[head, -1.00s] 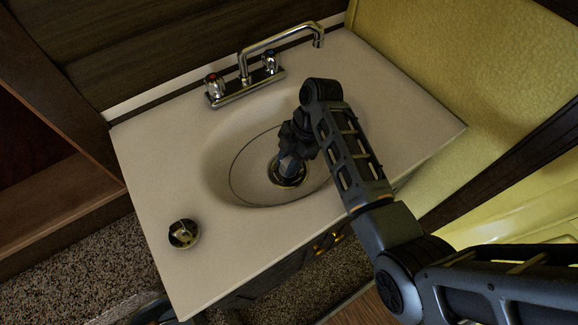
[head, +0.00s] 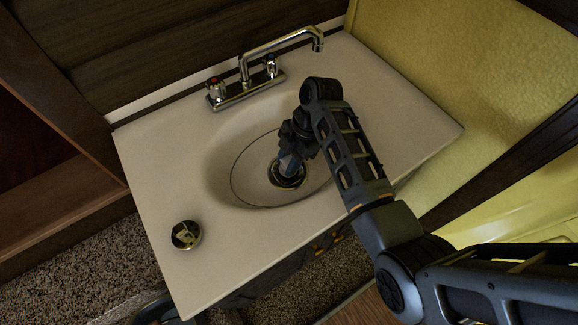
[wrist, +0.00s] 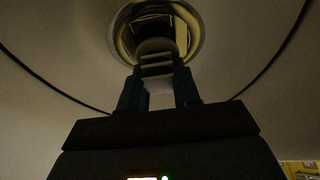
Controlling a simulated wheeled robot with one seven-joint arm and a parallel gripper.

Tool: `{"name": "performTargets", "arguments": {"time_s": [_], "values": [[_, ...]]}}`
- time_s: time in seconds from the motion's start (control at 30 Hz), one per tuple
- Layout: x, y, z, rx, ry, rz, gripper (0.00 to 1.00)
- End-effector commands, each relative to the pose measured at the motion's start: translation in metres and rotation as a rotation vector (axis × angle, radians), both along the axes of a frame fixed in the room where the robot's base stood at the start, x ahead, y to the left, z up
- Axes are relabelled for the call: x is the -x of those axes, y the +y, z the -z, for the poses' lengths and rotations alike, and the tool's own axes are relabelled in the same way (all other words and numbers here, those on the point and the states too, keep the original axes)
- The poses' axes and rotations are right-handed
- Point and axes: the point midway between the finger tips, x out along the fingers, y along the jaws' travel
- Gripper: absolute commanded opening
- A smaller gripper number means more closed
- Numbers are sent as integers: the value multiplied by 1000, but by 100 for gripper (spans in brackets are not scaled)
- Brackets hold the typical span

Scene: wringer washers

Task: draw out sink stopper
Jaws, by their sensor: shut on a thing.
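The pale sink basin (head: 222,165) has a metal drain (head: 275,180) at its bottom, also seen at the top of the wrist view (wrist: 118,35). My gripper (head: 288,168) reaches down into the basin to the drain. In the wrist view, my gripper (wrist: 156,78) has its two fingers shut on the stopper (wrist: 155,48), a rounded piece at the centre of the drain. The stopper appears to be at the drain opening; how deep it sits is too dark to tell. In the head view my gripper hides it.
A chrome faucet (head: 245,85) with two handles stands at the basin's back edge. A round metal piece (head: 186,235) lies on the counter (head: 150,170) at the left. A yellow wall (head: 450,80) is on the right. The counter's right part is clear.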

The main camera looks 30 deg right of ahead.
Motion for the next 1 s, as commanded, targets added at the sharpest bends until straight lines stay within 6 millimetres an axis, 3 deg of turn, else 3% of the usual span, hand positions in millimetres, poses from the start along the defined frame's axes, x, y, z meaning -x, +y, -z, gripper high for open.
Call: {"name": "performTargets", "arguments": {"time_s": [0.6, 1.0], "values": [[0, 0, -30, 0, 0, 0, 2], [0, 0, -31, 0, 0, 0, 2]]}}
